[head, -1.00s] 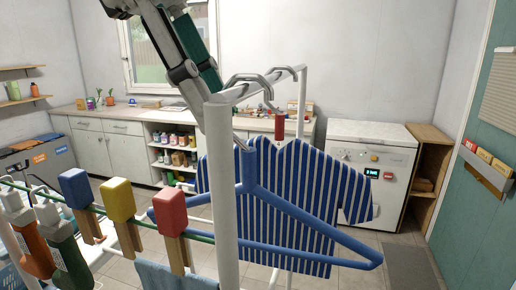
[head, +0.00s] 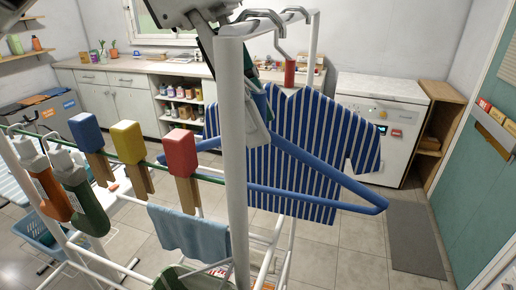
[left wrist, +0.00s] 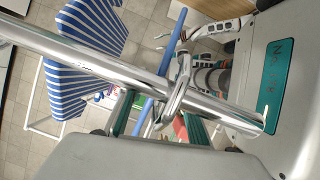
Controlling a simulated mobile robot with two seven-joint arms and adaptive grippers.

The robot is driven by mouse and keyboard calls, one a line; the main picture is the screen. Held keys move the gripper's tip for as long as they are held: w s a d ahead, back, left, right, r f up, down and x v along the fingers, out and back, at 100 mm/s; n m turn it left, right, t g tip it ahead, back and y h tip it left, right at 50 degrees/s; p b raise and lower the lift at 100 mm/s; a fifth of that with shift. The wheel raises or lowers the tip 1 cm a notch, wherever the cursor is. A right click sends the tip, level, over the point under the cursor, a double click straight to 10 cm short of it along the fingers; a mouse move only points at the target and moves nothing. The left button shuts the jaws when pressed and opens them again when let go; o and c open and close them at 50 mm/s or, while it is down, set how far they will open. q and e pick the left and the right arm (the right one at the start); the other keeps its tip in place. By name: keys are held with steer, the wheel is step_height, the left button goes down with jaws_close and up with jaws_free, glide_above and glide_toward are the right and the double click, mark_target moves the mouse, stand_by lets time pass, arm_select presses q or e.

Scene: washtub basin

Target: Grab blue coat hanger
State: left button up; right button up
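The blue coat hanger (head: 330,173) hangs from the white rack (head: 232,150) in the head view, its lower bar reaching right. It also shows in the left wrist view (left wrist: 175,35). My left gripper (head: 262,112) comes down from above at the hanger's neck, partly hidden behind the rack's white post. In the left wrist view its green fingers (left wrist: 155,118) are spread, with the blue neck between them and a gap visible. A chrome rail and hook cover part of this. My right gripper is not in view.
Coloured clothespins (head: 127,142) and bottles hang on a green line at left. A light blue cloth (head: 188,232) hangs below. A white washing machine (head: 370,100) stands behind.

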arm_select(q)
jaws_close()
steer(key=shift+r, duration=0.1)
